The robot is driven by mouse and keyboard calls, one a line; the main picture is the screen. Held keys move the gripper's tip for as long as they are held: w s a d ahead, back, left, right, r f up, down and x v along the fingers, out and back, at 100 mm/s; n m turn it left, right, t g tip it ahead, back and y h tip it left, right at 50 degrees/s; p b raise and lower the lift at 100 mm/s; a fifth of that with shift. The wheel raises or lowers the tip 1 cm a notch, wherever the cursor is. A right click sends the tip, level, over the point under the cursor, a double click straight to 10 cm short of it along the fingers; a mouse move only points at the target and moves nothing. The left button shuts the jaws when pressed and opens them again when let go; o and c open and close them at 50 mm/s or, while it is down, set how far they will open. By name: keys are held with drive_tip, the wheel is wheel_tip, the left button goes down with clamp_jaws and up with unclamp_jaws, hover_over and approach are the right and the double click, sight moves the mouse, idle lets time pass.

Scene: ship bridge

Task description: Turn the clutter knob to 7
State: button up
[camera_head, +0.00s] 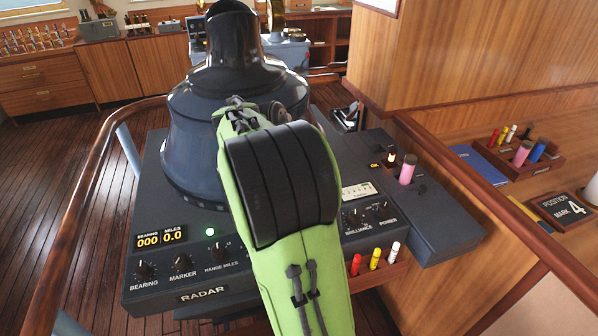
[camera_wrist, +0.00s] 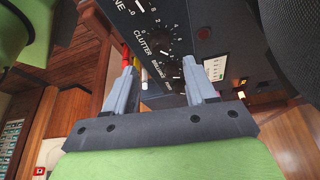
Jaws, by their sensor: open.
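The radar console (camera_head: 155,293) stands in front of me in the head view, and my green arm covers the middle of its knob row. The clutter knob is hidden there. In the wrist view, the dark clutter knob (camera_wrist: 164,46) sits by its CLUTTER label, with white scale figures around it. Its pointer is too small to read. My gripper (camera_wrist: 160,67) is open, with one finger on each side of the picture. The knob appears between and beyond the fingertips, and I see no grip on it. In the head view my gripper is hidden behind my arm.
Brilliance (camera_head: 355,216) and power (camera_head: 382,210) knobs sit close by on the same panel. Red, yellow and white markers (camera_head: 375,259) stand at the console's front right. A wooden rail (camera_head: 470,195) curves around the console. The dark radar hood (camera_head: 215,145) rises behind my arm.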

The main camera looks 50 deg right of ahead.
drive_tip(key=p+v, duration=0.3)
drive_tip(key=v, duration=0.5)
drive_tip(key=shift+r+p, duration=0.25)
drive_tip(key=shift+p, duration=0.05)
drive_tip(key=s+a+n+t+y, duration=0.1)
drive_tip(key=s+a+n+t, duration=0.3)
drive_tip(key=a+n, duration=0.6)
drive_tip(key=s+a+n+t+y, duration=0.2)
drive_tip(key=s+a+n+t, duration=0.2)
drive_tip(key=a+n, duration=0.7)
drive_tip(key=s+n, duration=0.1)
drive_tip(key=n, duration=0.4)
drive_tip(key=shift+s+a+f+t+y, duration=0.15)
drive_tip(key=shift+s+a+t+y, duration=0.1)
drive_tip(key=shift+a+t+y, duration=0.05)
drive_tip(key=shift+c, duration=0.2)
